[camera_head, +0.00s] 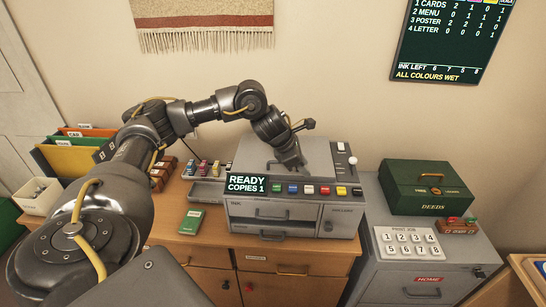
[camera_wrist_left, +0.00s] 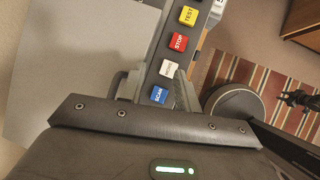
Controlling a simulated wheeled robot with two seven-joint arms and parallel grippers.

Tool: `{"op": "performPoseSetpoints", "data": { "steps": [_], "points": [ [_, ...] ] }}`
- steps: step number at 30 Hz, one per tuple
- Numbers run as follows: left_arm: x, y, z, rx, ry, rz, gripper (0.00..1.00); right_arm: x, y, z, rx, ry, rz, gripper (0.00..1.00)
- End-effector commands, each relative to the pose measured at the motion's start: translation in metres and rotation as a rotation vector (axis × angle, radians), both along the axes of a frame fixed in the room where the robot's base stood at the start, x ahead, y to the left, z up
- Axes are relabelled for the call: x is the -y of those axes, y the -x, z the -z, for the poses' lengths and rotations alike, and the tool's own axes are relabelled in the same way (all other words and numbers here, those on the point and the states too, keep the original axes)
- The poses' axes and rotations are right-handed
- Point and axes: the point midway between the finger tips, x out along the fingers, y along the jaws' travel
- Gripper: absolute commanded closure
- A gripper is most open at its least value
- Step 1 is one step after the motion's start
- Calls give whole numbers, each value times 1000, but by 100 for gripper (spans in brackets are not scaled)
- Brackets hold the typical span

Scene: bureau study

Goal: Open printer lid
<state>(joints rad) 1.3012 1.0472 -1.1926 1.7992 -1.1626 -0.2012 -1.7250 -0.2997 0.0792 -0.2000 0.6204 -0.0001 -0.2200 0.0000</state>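The printer (camera_head: 290,212) stands on the wooden cabinet, with a row of coloured buttons and a display reading READY, COPIES 1. Its grey lid (camera_head: 318,158) appears down on top. My left gripper (camera_head: 290,165) reaches down over the lid near its front edge, just behind the buttons, and hides part of it. In the left wrist view, the lid (camera_wrist_left: 75,70) is a broad grey plane and the button strip lies just beyond my fingers. Whether the fingers grip anything is unclear. A dark jointed shape at the right edge of that view may be my right gripper (camera_wrist_left: 298,99).
A green deeds box (camera_head: 428,188) and a number keypad (camera_head: 407,243) stand on the grey cabinet at right. A green booklet (camera_head: 191,221) and a tray of coloured cartridges (camera_head: 203,170) lie left of the printer.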

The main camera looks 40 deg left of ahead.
Motion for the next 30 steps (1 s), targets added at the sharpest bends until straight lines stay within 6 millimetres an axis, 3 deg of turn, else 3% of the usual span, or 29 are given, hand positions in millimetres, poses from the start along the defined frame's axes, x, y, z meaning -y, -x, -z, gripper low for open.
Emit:
{"op": "performPoseSetpoints", "data": {
  "steps": [1,3,6,9,13,20,30],
  "points": [
    [-33,3,-20,-4,-52,21,67,0,0,0,0,0,0,64],
    [-67,13,-38,-26,-104,60,67,0,0,0,0,0,0,64],
    [-102,29,-58,-54,-137,97,67,0,0,0,0,0,0,64],
    [-121,41,-70,-70,-148,122,67,0,0,0,0,0,0,64],
    [-131,49,-75,-80,-151,137,67,0,0,0,-1,0,0,64],
    [-131,47,-70,-84,-152,140,67,0,0,-2,-1,0,0,64],
    [-119,25,-18,-86,-153,138,67,0,0,-17,-1,0,0,64]
  ]
}}
